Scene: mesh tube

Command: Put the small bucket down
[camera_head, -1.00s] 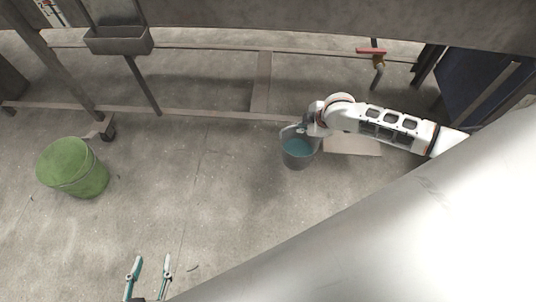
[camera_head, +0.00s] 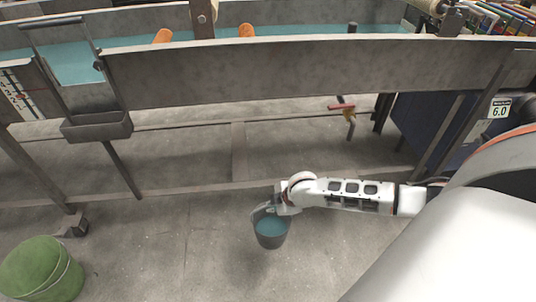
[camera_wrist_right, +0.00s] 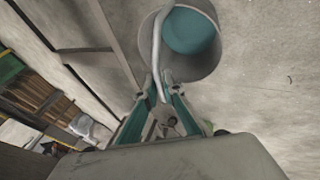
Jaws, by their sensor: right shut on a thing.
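The small bucket (camera_head: 271,231) is grey with teal content inside and hangs from my right gripper (camera_head: 272,207) in the head view. In the right wrist view the bucket (camera_wrist_right: 188,45) is beyond the fingertips, and my right gripper (camera_wrist_right: 163,88) is shut on its pale handle. The bucket appears held over the concrete floor. I cannot tell its exact height above the floor. My left gripper is out of the head view now.
A green bucket (camera_head: 42,270) stands on the floor at lower left. A long metal trough (camera_head: 250,75) on a frame runs across the back, with a red-handled valve (camera_head: 343,108) below it. Bare floor (camera_head: 160,255) lies left of the small bucket.

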